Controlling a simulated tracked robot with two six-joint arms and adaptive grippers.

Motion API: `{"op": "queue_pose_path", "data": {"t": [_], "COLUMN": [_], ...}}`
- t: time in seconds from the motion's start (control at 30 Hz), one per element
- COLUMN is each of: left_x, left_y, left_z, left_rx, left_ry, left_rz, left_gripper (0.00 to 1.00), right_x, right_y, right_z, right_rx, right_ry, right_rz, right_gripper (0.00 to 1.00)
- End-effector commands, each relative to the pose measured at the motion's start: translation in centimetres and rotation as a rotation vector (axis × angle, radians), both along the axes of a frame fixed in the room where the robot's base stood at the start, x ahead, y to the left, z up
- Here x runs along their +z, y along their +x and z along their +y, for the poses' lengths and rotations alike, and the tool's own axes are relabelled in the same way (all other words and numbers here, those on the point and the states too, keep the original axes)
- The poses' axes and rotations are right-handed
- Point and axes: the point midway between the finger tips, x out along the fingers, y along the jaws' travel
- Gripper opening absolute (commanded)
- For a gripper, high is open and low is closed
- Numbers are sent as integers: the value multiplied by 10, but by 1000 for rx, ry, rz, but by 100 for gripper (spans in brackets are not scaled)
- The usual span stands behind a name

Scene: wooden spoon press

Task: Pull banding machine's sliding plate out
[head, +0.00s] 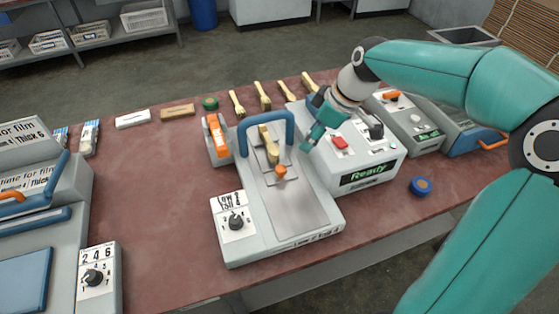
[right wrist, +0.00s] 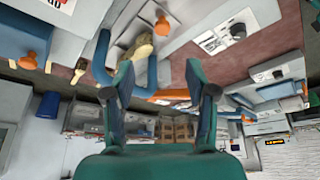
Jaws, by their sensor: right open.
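The banding machine (head: 237,250) stands at the middle of the table, with a dial on its front left. Its grey sliding plate (head: 300,207) lies along the top, with an orange knob (head: 281,173) at its rear end. A wooden spoon bundle (head: 268,147) sits behind the knob, under a blue arched handle (head: 267,117). My right gripper (head: 312,138) is just right of the handle, apart from the knob. In the right wrist view it is open (right wrist: 160,92), with the handle, bundle and knob (right wrist: 162,26) beyond its fingers. My left gripper is out of view.
A grey unit with a "Ready" display (head: 368,174) stands close on the right. A blue roll (head: 420,186) lies near the front edge. Another machine (head: 40,220) stands at the left. Several wooden utensils (head: 265,97) lie behind. The table left of the machine is clear.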

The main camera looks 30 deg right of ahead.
Motion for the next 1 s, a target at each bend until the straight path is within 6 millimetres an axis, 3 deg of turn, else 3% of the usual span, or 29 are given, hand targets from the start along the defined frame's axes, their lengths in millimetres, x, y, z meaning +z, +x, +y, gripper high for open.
{"op": "queue_pose_path", "data": {"t": [0.7, 1.0], "left_x": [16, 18], "left_y": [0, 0], "left_z": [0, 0], "left_rx": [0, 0], "left_ry": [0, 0], "left_rz": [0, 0], "left_gripper": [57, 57], "right_x": [-127, -148], "right_y": [56, 64], "right_z": [43, 47], "right_rx": [38, 38], "right_ry": [3, 1], "right_rz": [6, 3], "right_gripper": [56, 56]}}
